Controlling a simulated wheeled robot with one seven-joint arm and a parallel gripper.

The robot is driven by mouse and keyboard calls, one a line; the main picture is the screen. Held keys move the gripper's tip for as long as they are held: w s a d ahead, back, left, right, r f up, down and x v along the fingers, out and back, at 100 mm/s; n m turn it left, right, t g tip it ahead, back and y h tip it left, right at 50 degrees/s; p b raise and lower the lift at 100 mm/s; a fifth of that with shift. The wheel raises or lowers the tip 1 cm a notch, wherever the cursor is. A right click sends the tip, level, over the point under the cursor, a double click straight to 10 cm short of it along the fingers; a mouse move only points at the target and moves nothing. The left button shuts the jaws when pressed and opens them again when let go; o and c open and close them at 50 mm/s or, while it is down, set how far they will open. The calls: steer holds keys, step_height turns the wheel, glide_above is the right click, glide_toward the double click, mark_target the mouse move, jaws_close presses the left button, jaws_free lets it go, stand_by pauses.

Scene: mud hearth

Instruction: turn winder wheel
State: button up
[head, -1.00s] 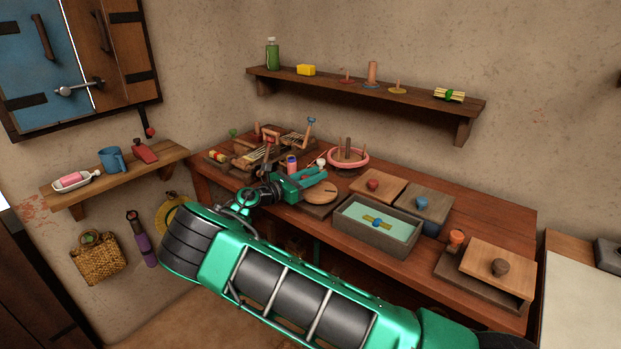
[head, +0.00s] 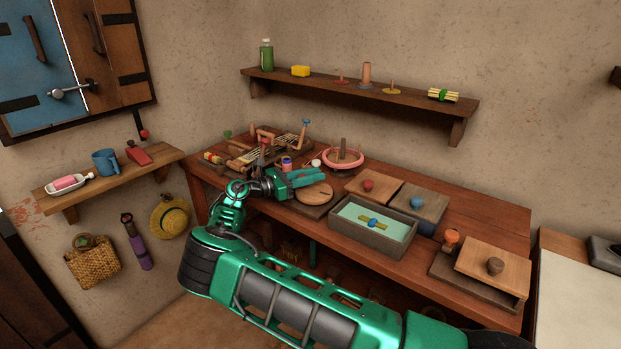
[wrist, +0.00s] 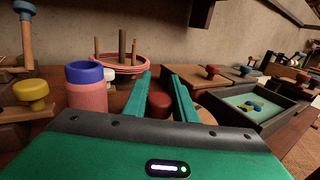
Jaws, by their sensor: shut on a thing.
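A round wooden wheel (head: 316,193) lies flat on a square wooden base on the workbench, at mid-picture in the head view. Its pale edge shows at the right of the fingers in the wrist view (wrist: 206,115). My gripper (head: 320,178) reaches in from the left over the wheel's far left side. In the wrist view a dark red knob (wrist: 159,104) stands between the two green fingers of my gripper (wrist: 161,82), which are shut on it. The fingers hide part of the wheel, and the knob's foot is out of sight.
A pink ring with pegs (head: 343,163) stands behind the wheel. A pink-and-blue spool (wrist: 86,88) is close on my gripper's left. A grey tray (head: 373,240) and lidded boxes (head: 374,187) stand to the right. A wooden frame (head: 265,150) stands farther left.

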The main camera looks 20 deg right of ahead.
steer(key=o, duration=1)
steer(key=shift+o, duration=0.2)
steer(key=a, duration=0.3)
steer(key=s+a, duration=0.1)
steer(key=a, duration=0.6)
steer(key=shift+s+a+f, duration=0.1)
steer(key=shift+s+a, duration=0.15)
steer(key=shift+a, duration=0.15)
